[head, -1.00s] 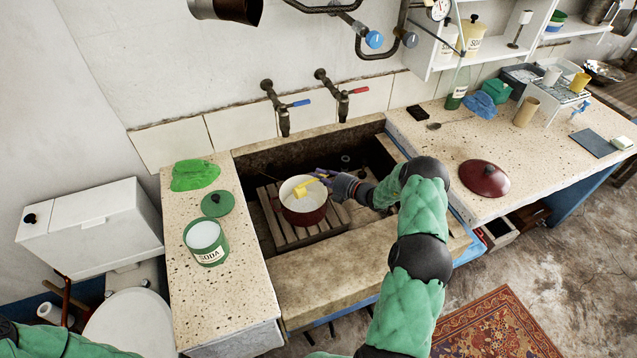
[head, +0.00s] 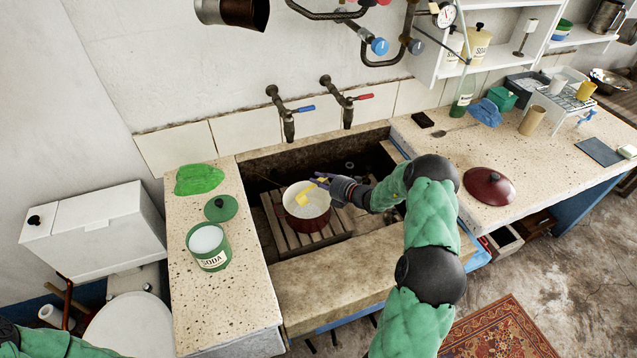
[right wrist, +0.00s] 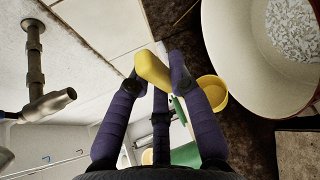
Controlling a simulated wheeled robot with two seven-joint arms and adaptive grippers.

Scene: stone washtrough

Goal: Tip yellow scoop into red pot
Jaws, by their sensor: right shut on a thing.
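The red pot (head: 308,225) stands upright in the stone trough, white inside. In the right wrist view the pot (right wrist: 236,75) is at the upper right with white flakes in its bottom. I cannot tell whether the bowl holds anything. My left gripper is out of view.
The pot rests on a slatted wooden rack (head: 284,238) in the trough (head: 340,278). An open green soda tin (head: 211,260) and its lid (head: 221,208) are on the left counter. A dark red lid (head: 487,187) lies on the right counter. Two taps (head: 288,125) (head: 347,115) overhang the trough.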

